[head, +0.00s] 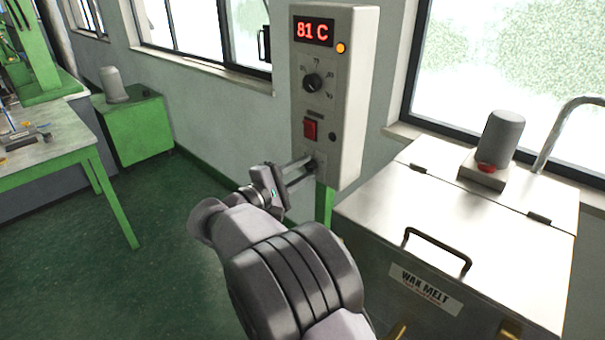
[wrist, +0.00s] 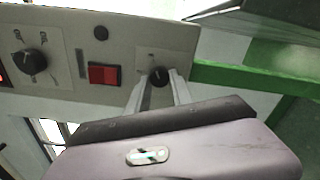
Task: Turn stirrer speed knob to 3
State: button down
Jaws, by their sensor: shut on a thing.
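The stirrer speed knob, a small black knob (wrist: 158,76), sits low on the front of the control box (head: 358,100). My gripper (head: 312,168) reaches the lower front of the box. In the wrist view my gripper (wrist: 160,84) has one finger on each side of the small knob and is shut on it. In the head view the fingers mostly hide this knob, and its number marks are too small to read in either view.
Above are a red switch (head: 310,129), a larger dial (head: 313,83) and a display (head: 313,31) reading 81 C with an orange lamp (head: 341,48). The wax melt tank (head: 500,235), with a motor (head: 501,135) on top, stands right. Green floor (head: 160,270) is clear at left.

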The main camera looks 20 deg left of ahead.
dwell(0.4)
jog(key=c, duration=1.1)
grip_release()
jog(key=shift+c, duration=0.2)
jog(key=p+v, duration=0.4)
jog(key=v, duration=1.3)
jog(key=shift+s, duration=0.2)
jog(key=shift+a, duration=0.15)
